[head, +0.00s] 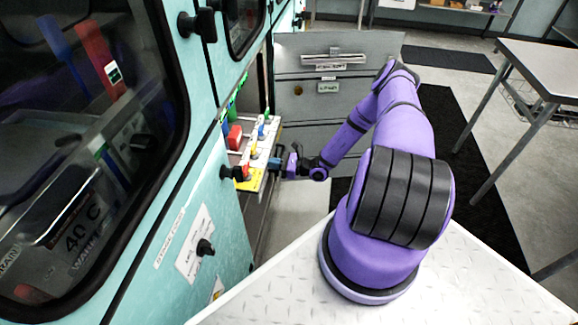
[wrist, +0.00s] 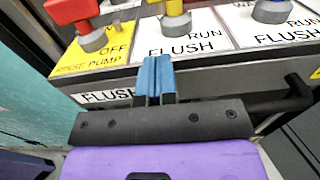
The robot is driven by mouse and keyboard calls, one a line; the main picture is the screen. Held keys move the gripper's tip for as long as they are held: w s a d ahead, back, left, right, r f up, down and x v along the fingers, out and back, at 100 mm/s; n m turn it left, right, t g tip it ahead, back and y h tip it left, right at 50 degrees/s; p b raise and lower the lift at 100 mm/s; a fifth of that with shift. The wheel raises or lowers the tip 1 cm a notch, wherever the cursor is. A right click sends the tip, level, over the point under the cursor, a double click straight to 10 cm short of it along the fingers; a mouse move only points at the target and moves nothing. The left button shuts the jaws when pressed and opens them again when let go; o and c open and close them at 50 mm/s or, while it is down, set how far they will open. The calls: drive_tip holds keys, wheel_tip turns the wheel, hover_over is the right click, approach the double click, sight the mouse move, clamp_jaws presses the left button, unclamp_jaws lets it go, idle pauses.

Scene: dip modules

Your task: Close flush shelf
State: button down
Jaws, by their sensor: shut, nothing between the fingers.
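The flush shelf (head: 262,153) shows in the head view, sticking out of the opening in the teal cabinet. It carries several coloured valve knobs. In the wrist view its front face (wrist: 205,79) runs across the picture, with a partly covered FLUSH label (wrist: 100,96) at the left. Yellow and white plates marked OFF, RINSE PUMP, RUN and FLUSH lie on top. My gripper (wrist: 157,62) is shut and empty, its blue fingertips at the shelf's front edge; I cannot tell whether they touch. In the head view my gripper (head: 275,164) is at the shelf's right side.
A grey door (head: 345,105) stands open behind the shelf. The teal cabinet (head: 150,235) with dark windows fills the left. A black bar handle (wrist: 292,98) is right of the fingers in the wrist view. A metal table (head: 545,70) stands at the right, with open floor before it.

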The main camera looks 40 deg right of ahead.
sight(231, 158)
drive_tip(key=x, duration=1.6)
drive_tip(key=shift+a, duration=0.1)
drive_tip(key=shift+w+a+r, duration=0.1)
drive_tip(key=shift+w+a, duration=0.15)
drive_tip(key=shift+w, duration=0.05)
drive_tip(key=shift+w+r, duration=0.1)
